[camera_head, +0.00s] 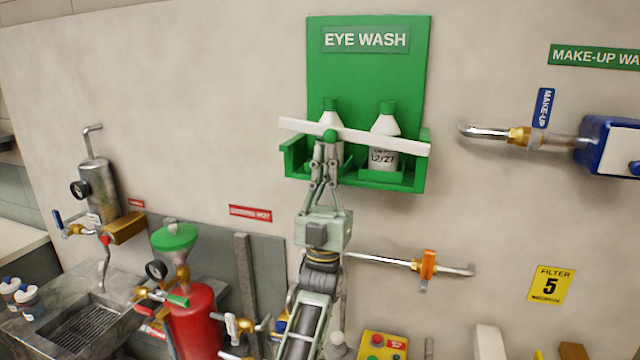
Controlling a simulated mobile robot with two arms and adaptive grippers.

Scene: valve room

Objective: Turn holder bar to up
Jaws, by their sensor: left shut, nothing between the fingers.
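The holder bar (392,142) is a white flat bar across the front of the green eye wash holder (418,178). It lies roughly crosswise, its right end a little lower in the picture. A green round knob (330,136) sits on it, left of its middle. Two white bottles with green caps stand behind the bar, one on the right (386,124) and one on the left (331,108). My left gripper (326,146) points up at the bar just below the knob, fingers shut and empty. I cannot tell whether the fingertips touch the bar. My right gripper is not in view.
A pipe with an orange valve handle (428,265) juts out right of my left arm. A red tank (196,325) with a green funnel (174,237) stands lower left. A make-up pipe (490,132) is at the right. The wall left of the holder is bare.

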